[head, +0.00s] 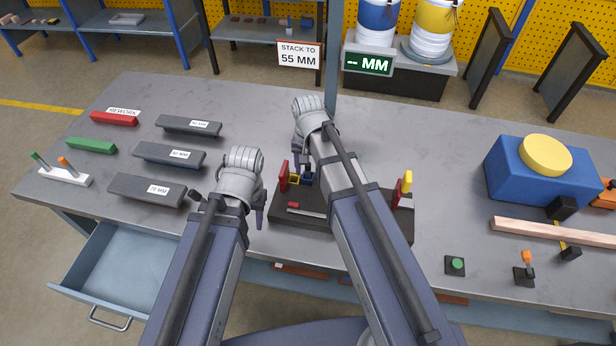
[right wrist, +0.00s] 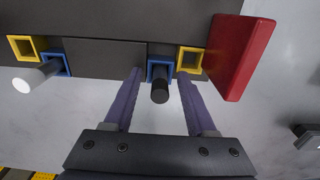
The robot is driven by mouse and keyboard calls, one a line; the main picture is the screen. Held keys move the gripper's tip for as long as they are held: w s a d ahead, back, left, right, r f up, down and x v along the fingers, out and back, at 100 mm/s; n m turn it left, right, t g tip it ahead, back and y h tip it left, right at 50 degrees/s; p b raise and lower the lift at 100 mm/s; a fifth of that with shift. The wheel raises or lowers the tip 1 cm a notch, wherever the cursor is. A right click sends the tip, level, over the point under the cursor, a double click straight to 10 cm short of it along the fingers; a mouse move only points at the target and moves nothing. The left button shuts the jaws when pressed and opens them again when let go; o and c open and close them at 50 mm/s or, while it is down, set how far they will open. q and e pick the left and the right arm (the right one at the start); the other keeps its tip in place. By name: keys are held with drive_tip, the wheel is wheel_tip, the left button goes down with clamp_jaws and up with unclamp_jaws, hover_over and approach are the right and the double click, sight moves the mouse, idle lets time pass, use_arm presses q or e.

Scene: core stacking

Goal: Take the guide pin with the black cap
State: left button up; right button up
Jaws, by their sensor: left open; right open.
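In the right wrist view, the guide pin with the black cap (right wrist: 160,90) stands in a blue square collar (right wrist: 152,64) on the dark fixture (right wrist: 105,53). My right gripper (right wrist: 159,74) is open, with one finger on each side of this pin and visible gaps between. A pin with a white cap (right wrist: 34,78) leans across the picture at a second blue collar. In the head view my right gripper (head: 303,163) is over the back left of the fixture, partly hidden by its arm. My left gripper (head: 227,208) is open and empty, left of the fixture.
A red block (right wrist: 240,57) stands right of the pin, beside a yellow collar (right wrist: 191,60). Grey bars (head: 147,190) and a white pin rack (head: 64,177) lie at the left. A blue box (head: 530,180) stands at the right. An open drawer (head: 115,275) juts out at front left.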

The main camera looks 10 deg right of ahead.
drive_tip(key=shift+r, duration=0.1)
clamp_jaws()
idle(0.5)
